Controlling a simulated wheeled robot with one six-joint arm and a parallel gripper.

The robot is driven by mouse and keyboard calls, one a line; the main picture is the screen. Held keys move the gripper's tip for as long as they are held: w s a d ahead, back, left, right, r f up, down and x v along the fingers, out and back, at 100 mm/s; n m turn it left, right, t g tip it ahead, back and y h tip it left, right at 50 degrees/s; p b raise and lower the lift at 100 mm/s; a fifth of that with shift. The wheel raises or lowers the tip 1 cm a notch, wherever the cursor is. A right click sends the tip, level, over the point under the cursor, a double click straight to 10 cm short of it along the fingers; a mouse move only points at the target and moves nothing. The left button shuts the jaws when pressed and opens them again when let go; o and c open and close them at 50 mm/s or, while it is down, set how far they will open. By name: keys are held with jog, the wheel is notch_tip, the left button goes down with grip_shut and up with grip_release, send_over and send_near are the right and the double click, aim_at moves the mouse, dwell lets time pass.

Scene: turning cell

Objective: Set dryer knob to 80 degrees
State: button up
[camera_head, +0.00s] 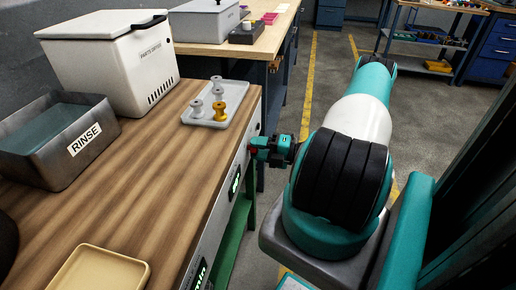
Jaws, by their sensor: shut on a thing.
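The white parts dryer (112,62) stands at the back left of the wooden bench, with its lid shut. A control panel (222,212) runs along the bench's front edge and carries small green-lit displays (236,181), whose text is too small to read in full. My gripper (256,149) is at the far part of this panel, pointing left into it. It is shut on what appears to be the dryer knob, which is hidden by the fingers. The knob's pointer and setting cannot be seen.
A cream tray (98,272) lies at the near edge. The floor (283,205) between bench and arm is clear.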

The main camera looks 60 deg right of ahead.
dwell(0.5)
jog(key=o, duration=0.9)
jog(key=shift+o, duration=0.2)
jog(key=b+v, duration=0.1)
jog(key=v, duration=1.6)
jog(key=shift+s+b, duration=0.2)
jog(key=shift+b, duration=0.1)
jog(key=shift+d, duration=0.15)
